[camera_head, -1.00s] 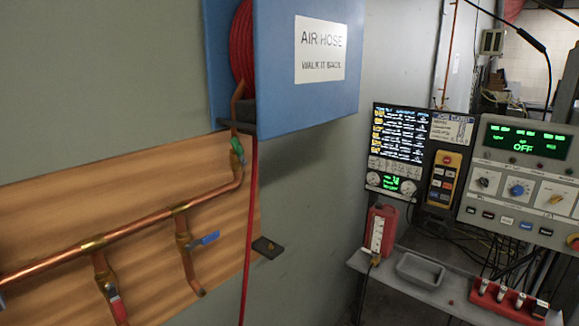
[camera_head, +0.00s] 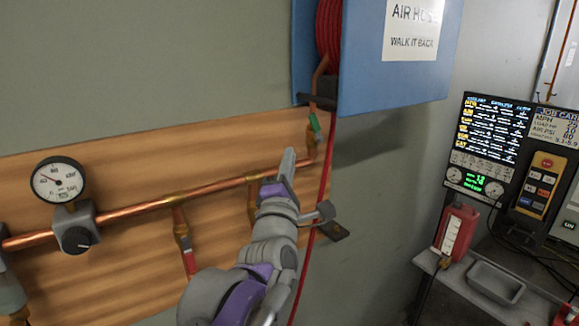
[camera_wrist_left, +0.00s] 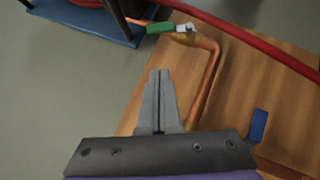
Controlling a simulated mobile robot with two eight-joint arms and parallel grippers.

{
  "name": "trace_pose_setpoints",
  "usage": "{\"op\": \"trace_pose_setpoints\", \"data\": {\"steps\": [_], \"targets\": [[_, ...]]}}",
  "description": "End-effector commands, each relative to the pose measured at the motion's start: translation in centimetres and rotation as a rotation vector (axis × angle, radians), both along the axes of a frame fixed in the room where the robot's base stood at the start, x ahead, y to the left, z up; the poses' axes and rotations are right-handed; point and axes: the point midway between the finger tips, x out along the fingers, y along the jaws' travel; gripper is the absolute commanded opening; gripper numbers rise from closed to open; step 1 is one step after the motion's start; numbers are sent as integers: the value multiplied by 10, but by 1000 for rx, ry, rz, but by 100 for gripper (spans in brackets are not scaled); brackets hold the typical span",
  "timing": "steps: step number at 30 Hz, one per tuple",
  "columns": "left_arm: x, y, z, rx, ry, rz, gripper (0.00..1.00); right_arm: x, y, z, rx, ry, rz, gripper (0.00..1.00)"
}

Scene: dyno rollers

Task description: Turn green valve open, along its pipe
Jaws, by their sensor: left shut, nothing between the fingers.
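The green valve handle (camera_head: 315,124) is on the short upright copper pipe below the blue hose box. It looks slightly slanted in the head view; its exact angle to the pipe is hard to judge. In the left wrist view the green handle (camera_wrist_left: 160,28) lies beyond the fingertips, beside a pale metal valve part (camera_wrist_left: 185,28). My left gripper (camera_head: 289,157) is shut and empty, its tips pointing up, a little below and left of the handle. In the wrist view its fingers (camera_wrist_left: 160,76) are together and apart from the valve. My right gripper is out of view.
The copper pipe (camera_head: 140,208) runs along a wooden board (camera_head: 120,160) with a gauge (camera_head: 58,180) and a red-handled valve (camera_head: 188,258). A blue handle (camera_wrist_left: 258,125) sits nearby. A red hose (camera_head: 325,190) hangs just right of the green valve, below the blue box (camera_head: 365,80).

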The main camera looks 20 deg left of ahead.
Motion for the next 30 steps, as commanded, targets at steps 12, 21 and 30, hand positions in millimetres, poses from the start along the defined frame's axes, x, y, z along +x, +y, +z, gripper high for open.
{"op": "trace_pose_setpoints", "data": {"steps": [12,21,30], "targets": [[67,-6,30,1,-1,-2,0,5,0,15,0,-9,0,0],[76,-13,35,2,1,-1,0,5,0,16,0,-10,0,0],[76,-13,37,9,10,0,0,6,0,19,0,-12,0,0]]}}
